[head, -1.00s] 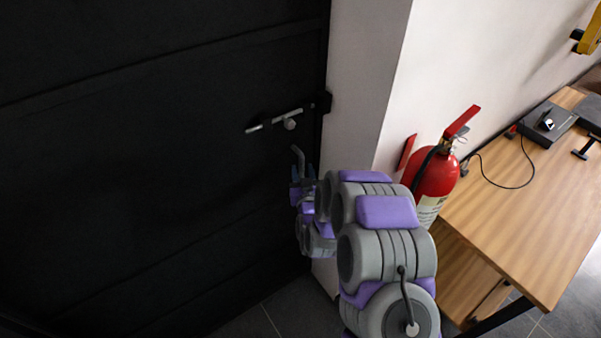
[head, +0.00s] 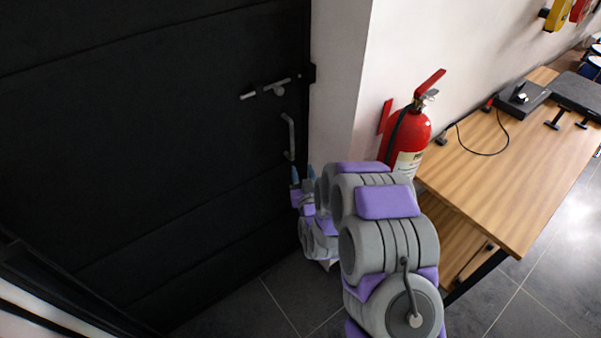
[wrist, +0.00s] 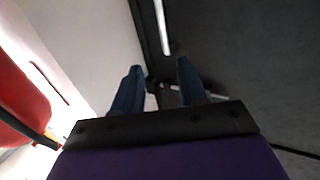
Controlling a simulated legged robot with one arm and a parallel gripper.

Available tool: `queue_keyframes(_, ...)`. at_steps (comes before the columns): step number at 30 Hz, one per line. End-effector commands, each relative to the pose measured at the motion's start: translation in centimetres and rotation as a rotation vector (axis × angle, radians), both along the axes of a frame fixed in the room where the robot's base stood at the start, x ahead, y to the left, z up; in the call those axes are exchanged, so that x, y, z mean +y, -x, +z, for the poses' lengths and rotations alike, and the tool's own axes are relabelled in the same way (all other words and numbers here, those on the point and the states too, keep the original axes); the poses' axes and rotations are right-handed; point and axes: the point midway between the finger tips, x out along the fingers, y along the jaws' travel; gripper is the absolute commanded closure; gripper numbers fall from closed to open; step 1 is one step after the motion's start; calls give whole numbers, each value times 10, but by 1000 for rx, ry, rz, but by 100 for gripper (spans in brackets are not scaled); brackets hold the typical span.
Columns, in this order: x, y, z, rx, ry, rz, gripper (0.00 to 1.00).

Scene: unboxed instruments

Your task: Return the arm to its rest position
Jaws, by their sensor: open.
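My gripper (head: 303,175) is in front of the dark door (head: 150,160), just below its vertical handle (head: 289,137). The arm is stretched forward from the lower right of the head view. In the wrist view, the two blue fingers of my gripper (wrist: 158,88) stand apart with nothing between them. The door handle (wrist: 162,28) shows beyond the fingertips, apart from them. A sliding bolt (head: 272,89) sits on the door above the handle. The door looks closed against the white wall.
A red fire extinguisher (head: 408,138) is by the white wall (head: 338,70), to the right of the arm. A wooden table (head: 500,170) with black devices (head: 522,98) and a cable stands at the right. Grey tiled floor (head: 280,300) shows below the door.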

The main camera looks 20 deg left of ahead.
Motion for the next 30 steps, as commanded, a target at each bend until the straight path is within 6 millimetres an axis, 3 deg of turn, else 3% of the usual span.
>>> queue_keyframes(11,1,1,1,-1,1,1,58)
queue_keyframes(17,-10,-3,11,58,16,-3,58)
queue_keyframes(23,-37,-3,28,246,79,-13,58)
queue_keyframes(30,-83,22,50,497,165,-36,58)
